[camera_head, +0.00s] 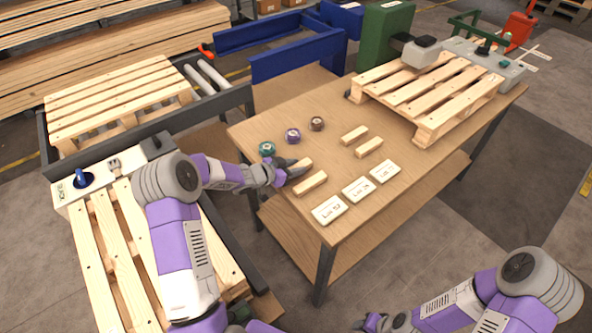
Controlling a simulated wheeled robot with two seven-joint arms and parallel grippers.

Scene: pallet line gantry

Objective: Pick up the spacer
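Several small pale wooden blocks that look like spacers lie on the wooden table. One spacer (304,163) is at my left gripper (292,171), partly hidden by it. Another spacer (311,183) lies just in front of the gripper. Two more, a farther spacer (354,135) and a nearer spacer (369,148), lie to the right. The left gripper is low over the table's left part; its finger gap and any contact with the spacer cannot be made out. My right gripper (372,322) is at the bottom edge, away from the table, its fingers too small to judge.
Teal (267,148), purple (293,135) and brown (317,123) round items sit behind the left gripper. White labelled cards, one nearest me (330,210), line the table's front right. A wooden pallet (432,128) covers the table's far right.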

